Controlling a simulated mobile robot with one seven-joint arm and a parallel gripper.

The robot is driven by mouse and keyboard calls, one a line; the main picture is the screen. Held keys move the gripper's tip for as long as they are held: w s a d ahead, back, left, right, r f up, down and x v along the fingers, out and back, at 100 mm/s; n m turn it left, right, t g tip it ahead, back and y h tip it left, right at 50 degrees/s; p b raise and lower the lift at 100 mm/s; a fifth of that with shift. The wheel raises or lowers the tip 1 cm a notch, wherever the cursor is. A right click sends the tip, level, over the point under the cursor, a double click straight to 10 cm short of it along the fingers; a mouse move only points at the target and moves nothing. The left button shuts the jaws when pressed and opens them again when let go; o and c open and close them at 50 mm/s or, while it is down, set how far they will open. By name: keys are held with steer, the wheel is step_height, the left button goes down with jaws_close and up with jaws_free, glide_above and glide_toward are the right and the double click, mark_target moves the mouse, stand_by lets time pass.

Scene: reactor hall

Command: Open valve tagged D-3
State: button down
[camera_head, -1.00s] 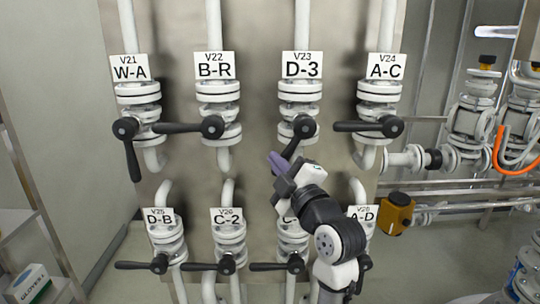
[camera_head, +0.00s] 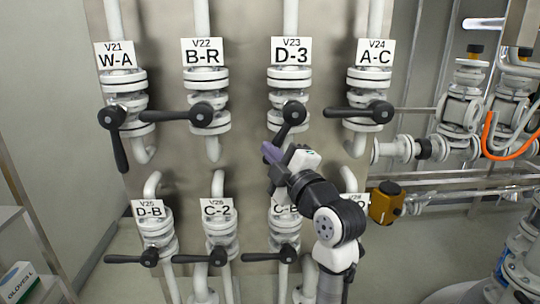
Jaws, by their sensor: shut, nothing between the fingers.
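The valve tagged D-3 (camera_head: 291,52), also marked V23, is the third from the left in the upper row. Its black lever (camera_head: 289,123) slants down and to the left from the hub, neither level nor straight down. My gripper (camera_head: 271,153) has purple fingers and is shut and empty. The fingers are at the lower end of this lever, on its left side. They overlap the lever tip in the picture, and I cannot tell whether they touch it.
Valve W-A (camera_head: 118,140) has its lever hanging down. The levers of B-R (camera_head: 178,115) and A-C (camera_head: 357,113) point left. Lower-row valves sit close below; my arm hides part of that row. An orange-brown box (camera_head: 385,203) is right of my arm.

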steer(key=shift+d+f, duration=0.15)
steer(key=shift+d, duration=0.05)
steer(key=shift+d+f+n+g+h+b, duration=0.25)
steer(key=shift+d+n+g+b, duration=0.35)
steer(key=shift+d+n+b, duration=0.7)
steer(key=shift+d+f+n+g+h+b, duration=0.25)
steer(key=shift+d+n+g+b, duration=0.6)
steer(key=shift+b, duration=0.7)
steer(key=shift+a+t, duration=0.1)
steer(key=shift+t, duration=0.15)
steer(key=shift+w+a, duration=0.1)
steer(key=shift+a, duration=0.1)
